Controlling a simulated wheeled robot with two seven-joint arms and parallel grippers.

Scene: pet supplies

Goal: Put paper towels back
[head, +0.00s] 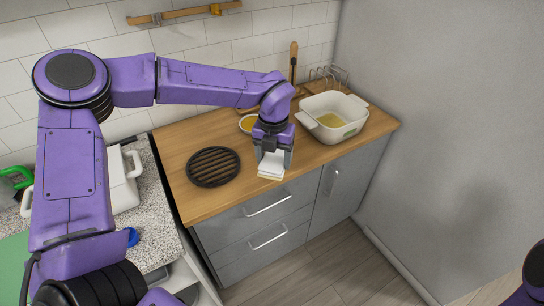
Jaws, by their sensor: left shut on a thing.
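My left gripper (273,155) reaches down over the front edge of the wooden counter and is shut on a small white, squarish stack, which looks like the paper towels (270,170). The stack is partly hidden by the gripper. My right gripper is not in view; only a bit of purple arm shows at the bottom right corner.
A white pot (122,180) stands on the speckled counter at left. Grey drawers (255,223) are below.

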